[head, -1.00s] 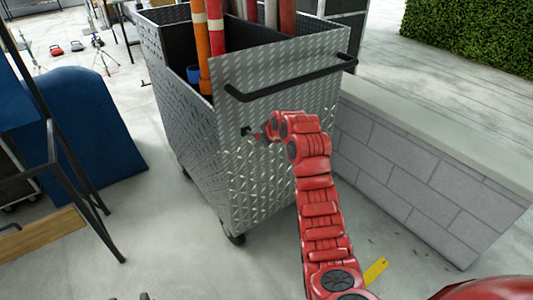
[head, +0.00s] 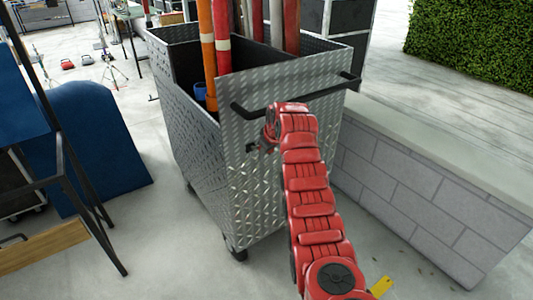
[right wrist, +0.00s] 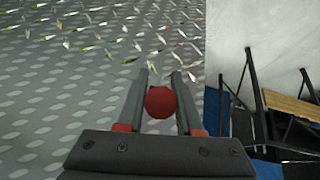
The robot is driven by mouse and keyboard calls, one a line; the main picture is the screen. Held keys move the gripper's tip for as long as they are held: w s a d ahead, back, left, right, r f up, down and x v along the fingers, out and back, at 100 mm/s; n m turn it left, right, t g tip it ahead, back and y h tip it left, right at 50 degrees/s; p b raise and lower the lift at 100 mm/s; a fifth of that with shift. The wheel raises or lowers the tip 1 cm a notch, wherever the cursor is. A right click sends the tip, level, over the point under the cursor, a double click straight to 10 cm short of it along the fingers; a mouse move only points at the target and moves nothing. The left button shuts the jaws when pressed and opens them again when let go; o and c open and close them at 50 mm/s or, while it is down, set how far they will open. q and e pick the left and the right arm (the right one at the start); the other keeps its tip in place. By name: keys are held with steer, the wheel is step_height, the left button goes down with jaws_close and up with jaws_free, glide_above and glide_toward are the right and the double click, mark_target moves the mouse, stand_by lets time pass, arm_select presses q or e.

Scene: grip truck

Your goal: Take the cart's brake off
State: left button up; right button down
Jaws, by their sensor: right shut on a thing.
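The cart (head: 262,195) is a tall silver diamond-plate box on casters, with a black push bar (head: 247,109) across its near face. A small dark slot or fitting (head: 250,148) is in that face below the bar. My right gripper (head: 267,143) is at the fitting, partly hidden behind my red wrist. In the right wrist view, its two dark fingers (right wrist: 160,80) are shut on a round red knob (right wrist: 160,102), close to the patterned plate. The rod behind the knob is hidden. My left gripper is not in view.
Orange, red and white poles (head: 222,45) stand in the cart. A low grey block wall (head: 400,175) is close on the cart's right. A blue rounded object (head: 95,150) and a black frame (head: 75,180) are on the left. The floor between is clear.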

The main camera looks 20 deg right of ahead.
steer(key=shift+r, duration=0.1)
steer(key=c, duration=0.6)
jaws_free()
steer(key=shift+r, duration=0.1)
steer(key=v, duration=0.7)
steer(key=shift+p+v, duration=1.9)
steer(key=shift+v, duration=3.15)
steer(key=shift+s, duration=0.15)
